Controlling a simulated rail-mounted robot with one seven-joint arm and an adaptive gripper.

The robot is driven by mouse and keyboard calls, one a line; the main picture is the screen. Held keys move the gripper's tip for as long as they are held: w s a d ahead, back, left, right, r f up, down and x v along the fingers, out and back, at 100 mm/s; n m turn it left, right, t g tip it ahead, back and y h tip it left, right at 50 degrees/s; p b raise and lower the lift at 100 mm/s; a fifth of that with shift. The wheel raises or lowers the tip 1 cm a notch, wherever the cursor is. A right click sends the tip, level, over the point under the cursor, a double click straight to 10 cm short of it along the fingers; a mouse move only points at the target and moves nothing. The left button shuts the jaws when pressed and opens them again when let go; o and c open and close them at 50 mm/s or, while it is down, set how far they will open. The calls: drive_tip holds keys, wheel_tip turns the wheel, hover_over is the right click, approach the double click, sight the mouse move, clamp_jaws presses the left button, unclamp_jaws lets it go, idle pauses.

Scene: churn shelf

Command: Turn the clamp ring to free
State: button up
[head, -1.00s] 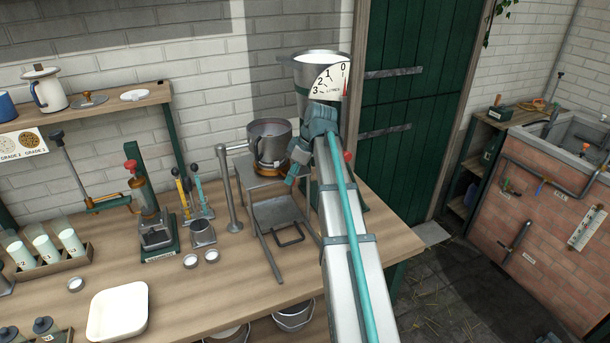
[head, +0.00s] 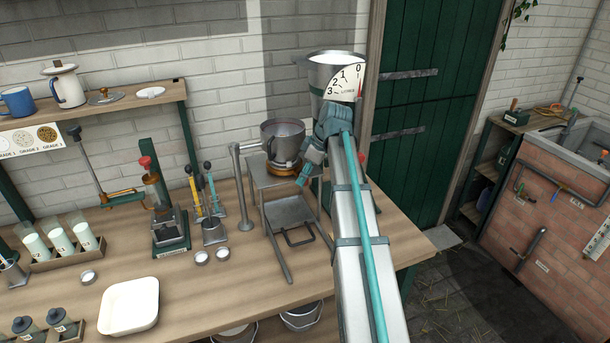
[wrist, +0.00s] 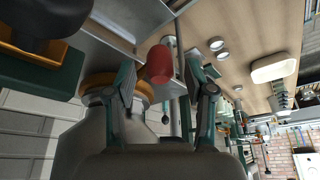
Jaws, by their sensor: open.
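A brass-coloured ring (head: 284,168), which looks like the clamp ring, sits under the grey metal pot (head: 283,138) on a small stand. In the wrist view the ring (wrist: 100,84) is partly hidden by a finger. A red cylindrical grip (wrist: 160,64) shows close beside the ring; whether it is fixed to it I cannot tell. My gripper (head: 308,168) is just right of the pot and ring. In the wrist view my gripper (wrist: 163,78) is open, with the red grip appearing between its fingers. Contact cannot be told.
A tall metal vessel with a dial (head: 346,80) stands behind my arm. A grey post (head: 242,190) and a metal tray (head: 300,216) are near the stand. A white tray (head: 130,306) and two small round cups lie on the bench to the left.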

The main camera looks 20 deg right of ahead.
drive_tip(key=v, duration=1.1)
drive_tip(key=shift+r, duration=0.3)
drive_tip(key=shift+d, duration=0.1)
